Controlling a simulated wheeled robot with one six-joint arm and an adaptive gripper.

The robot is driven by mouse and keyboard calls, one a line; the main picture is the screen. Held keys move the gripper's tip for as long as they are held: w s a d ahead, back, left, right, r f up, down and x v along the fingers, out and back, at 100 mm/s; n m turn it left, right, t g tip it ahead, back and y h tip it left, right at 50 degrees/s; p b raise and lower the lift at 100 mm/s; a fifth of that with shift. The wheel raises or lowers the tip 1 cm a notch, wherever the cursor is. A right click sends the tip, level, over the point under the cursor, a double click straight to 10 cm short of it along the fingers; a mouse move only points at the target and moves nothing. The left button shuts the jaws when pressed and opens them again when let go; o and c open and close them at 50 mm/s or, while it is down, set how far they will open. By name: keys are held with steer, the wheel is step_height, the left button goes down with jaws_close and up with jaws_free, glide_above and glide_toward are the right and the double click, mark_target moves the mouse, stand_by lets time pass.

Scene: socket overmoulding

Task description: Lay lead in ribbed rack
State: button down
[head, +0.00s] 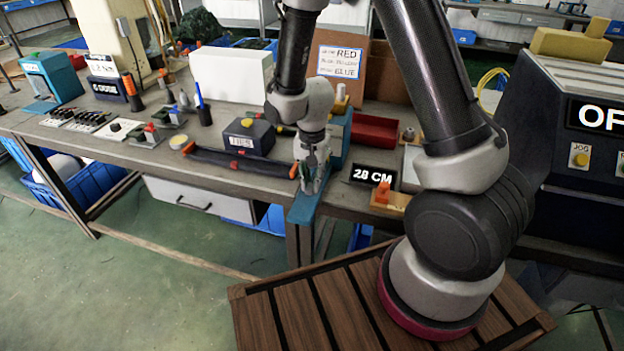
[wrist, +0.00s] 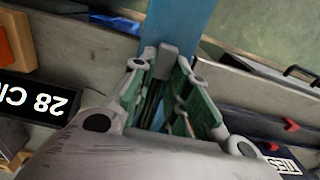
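My gripper (head: 313,178) points down at the front edge of the bench, over a blue strip-like part (head: 304,208) that overhangs the edge. In the wrist view its green-padded fingers (wrist: 162,75) show with a small grey block between or just beyond their tips. I cannot tell whether they grip it. No lead can be made out for certain. A long dark trough with red ends (head: 238,162) lies left of my gripper. Small plates with rows of dark pieces (head: 75,119) lie at the far left of the bench. I cannot tell which of these is the ribbed rack.
A "28 CM" sign (head: 373,176) stands right of my gripper. A dark box labelled "TIES" (head: 248,137), a white box (head: 231,76), a red bin (head: 375,131) and a colour sign (head: 339,62) stand behind. A dark machine (head: 570,150) is at the right.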

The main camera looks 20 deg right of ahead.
mark_target(304, 204)
steer(key=shift+s+a, duration=0.65)
steer(key=shift+s, duration=0.25)
steer(key=shift+s+a, duration=0.6)
steer(key=shift+s, duration=0.25)
steer(key=shift+s+a, duration=0.65)
steer(key=shift+s, duration=0.25)
steer(key=shift+r, duration=0.15)
steer(key=shift+r, duration=2.4)
steer(key=shift+w, duration=0.2)
